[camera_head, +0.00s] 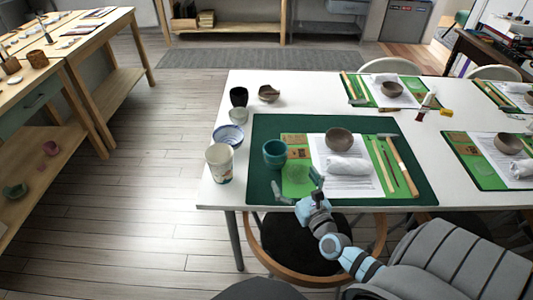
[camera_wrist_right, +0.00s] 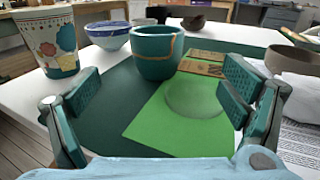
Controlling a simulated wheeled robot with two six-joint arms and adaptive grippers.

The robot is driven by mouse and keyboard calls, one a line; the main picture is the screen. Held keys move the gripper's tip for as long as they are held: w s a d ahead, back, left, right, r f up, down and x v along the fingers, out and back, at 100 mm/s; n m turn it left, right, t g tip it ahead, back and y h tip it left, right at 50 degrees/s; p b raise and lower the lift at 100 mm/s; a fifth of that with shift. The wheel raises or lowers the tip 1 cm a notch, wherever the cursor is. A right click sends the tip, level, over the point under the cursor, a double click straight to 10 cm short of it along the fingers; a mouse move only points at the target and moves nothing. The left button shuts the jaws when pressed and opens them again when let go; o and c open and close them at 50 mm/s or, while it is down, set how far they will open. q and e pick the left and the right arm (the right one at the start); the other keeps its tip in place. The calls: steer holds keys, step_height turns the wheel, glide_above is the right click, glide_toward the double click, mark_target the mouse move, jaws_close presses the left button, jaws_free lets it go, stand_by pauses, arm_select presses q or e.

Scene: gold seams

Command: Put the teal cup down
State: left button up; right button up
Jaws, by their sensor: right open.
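The teal cup (camera_head: 275,153) stands upright on the dark green mat (camera_head: 263,127), near its left side. In the right wrist view the teal cup (camera_wrist_right: 157,52) shows a gold seam and stands just beyond my fingers, apart from them. My right gripper (camera_head: 297,189) is at the near edge of the mat, in front of the cup. In the wrist view its two fingers (camera_wrist_right: 160,100) are wide apart with nothing between them. My left gripper is not in view.
Left of the cup stand a patterned tumbler (camera_head: 219,163) and a blue-and-white bowl (camera_head: 228,135). A brown bowl (camera_head: 339,139), a white cloth (camera_head: 347,167) and wooden tools lie to the right. A light green sheet (camera_wrist_right: 178,115) lies in front of the cup.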

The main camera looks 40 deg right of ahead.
glide_toward(271, 143)
steer(key=shift+w+d+f+b, duration=0.15)
steer(key=shift+w+d+b, duration=0.1)
steer(key=shift+d+b, duration=0.25)
steer(key=x, duration=0.2)
steer(key=b+x, duration=0.1)
steer(key=x, duration=0.3)
steer(key=shift+w+a, duration=0.2)
steer(key=shift+a, duration=0.1)
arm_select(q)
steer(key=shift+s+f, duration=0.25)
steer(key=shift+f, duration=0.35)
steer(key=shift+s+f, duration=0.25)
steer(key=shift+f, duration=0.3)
arm_select(e)
steer(key=shift+r, duration=0.2)
steer(key=c, duration=1.2)
